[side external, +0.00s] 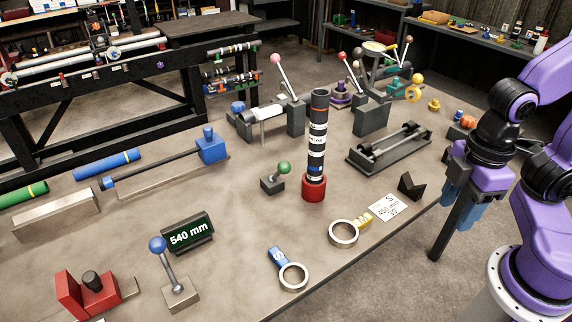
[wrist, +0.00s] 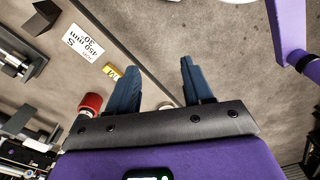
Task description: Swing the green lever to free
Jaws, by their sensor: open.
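The green lever (side external: 283,168) is a short stick with a green ball on top, rising from a small dark block (side external: 272,184) on the table. It leans up and to the right in the side view, left of the black shaft standing in a red cup. I do not see it in the wrist view. My gripper (side external: 459,200) is far to its right, pointing down by the table's right edge. In the wrist view, the two blue fingers (wrist: 158,78) are apart with nothing between them.
The upright black shaft (side external: 318,135) in its red cup (side external: 314,188) stands between my gripper and the green lever. A dark V-block (side external: 411,186), white card (side external: 387,207), yellow-tagged ring (side external: 344,233) and grey cradle (side external: 388,150) are nearby. A blue-ball lever (side external: 158,245) stands front left.

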